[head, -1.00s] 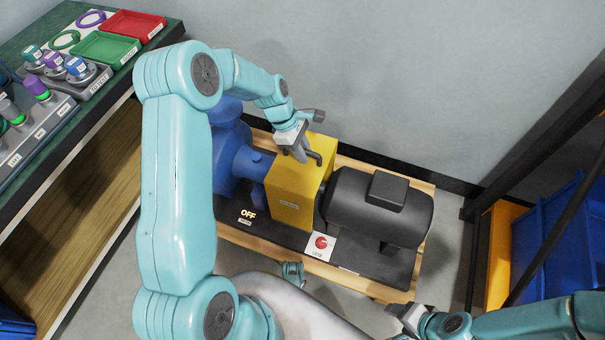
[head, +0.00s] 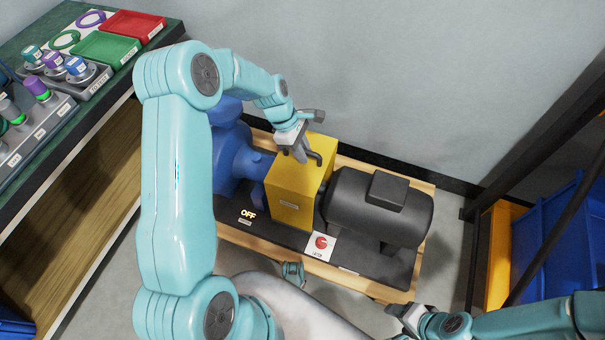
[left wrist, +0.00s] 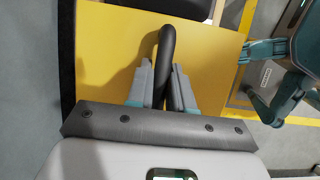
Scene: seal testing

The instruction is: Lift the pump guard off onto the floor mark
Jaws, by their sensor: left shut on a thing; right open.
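The yellow box-shaped pump guard (head: 298,194) sits between the blue pump (head: 230,160) and the dark motor (head: 378,207) on the pump base. Its black handle (left wrist: 167,45) stands on top. My left gripper (head: 303,156) is shut on that handle; in the left wrist view its fingers (left wrist: 158,88) lie on both sides of the handle. My right gripper (head: 398,322) is open and empty at the bottom right, apart from the guard. The underside of the guard is hidden.
An OFF sign (head: 248,214) and a red switch (head: 321,242) are at the base's front edge. A green bench (head: 100,84) with trays and fittings stands left. A dark rack with a blue bin (head: 560,240) stands right. A yellow floor line shows in the left wrist view (left wrist: 248,18).

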